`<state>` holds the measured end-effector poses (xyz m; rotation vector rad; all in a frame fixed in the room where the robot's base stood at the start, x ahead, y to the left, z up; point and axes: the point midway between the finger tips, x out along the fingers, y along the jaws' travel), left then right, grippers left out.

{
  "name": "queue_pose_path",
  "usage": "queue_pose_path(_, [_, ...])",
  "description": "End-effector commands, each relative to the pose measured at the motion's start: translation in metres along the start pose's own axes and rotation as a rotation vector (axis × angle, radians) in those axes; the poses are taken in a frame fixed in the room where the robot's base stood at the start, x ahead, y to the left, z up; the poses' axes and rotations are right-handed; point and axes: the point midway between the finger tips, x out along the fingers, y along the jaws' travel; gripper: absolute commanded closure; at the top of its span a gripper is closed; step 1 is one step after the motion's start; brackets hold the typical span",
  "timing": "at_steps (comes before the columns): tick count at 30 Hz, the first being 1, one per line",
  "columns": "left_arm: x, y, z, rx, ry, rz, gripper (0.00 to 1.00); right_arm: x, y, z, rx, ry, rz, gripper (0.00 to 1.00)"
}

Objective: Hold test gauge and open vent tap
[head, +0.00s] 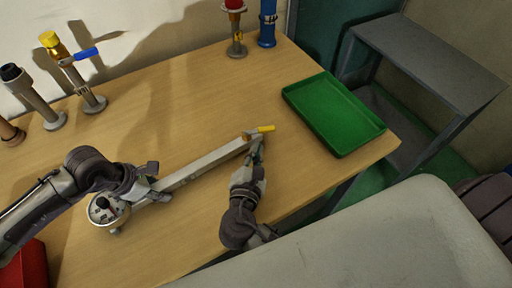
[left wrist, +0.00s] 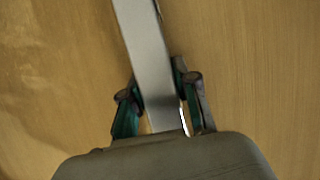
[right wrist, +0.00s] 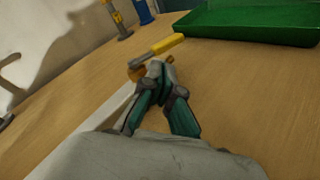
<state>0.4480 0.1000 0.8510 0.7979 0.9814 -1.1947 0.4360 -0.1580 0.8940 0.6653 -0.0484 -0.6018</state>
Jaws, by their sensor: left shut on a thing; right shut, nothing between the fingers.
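The test gauge is a round dial (head: 104,208) at the left end of a long grey bar (head: 205,168) on the wooden table. My left gripper (head: 150,182) is shut on the bar near the dial, and the left wrist view shows its fingers (left wrist: 160,100) on both sides of the bar. The vent tap is a yellow lever (head: 264,129) at the bar's right end, and it also shows in the right wrist view (right wrist: 166,45). My right gripper (head: 256,150) is shut and empty, with its fingertips right by the tap. I cannot tell whether they touch it.
A green tray (head: 333,112) lies at the table's right side. Upright pipe fittings stand along the back, one with a blue lever (head: 86,54), one with a red top (head: 235,28). A blue cylinder (head: 267,24) stands beside them. A red box (head: 26,268) is at lower left. Mid-table is clear.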

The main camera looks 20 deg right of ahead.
Motion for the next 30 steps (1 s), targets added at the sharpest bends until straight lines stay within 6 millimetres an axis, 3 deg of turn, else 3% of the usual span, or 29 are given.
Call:
queue_pose_path(15, [0.000,0.000,0.000,0.001,-0.001,0.000,1.00,-0.021,0.016,-0.015,0.001,0.000,-0.001,1.00])
queue_pose_path(30, [0.000,0.000,0.000,0.001,-0.001,-0.001,1.00,-0.026,0.019,-0.019,0.001,0.000,0.000,1.00])
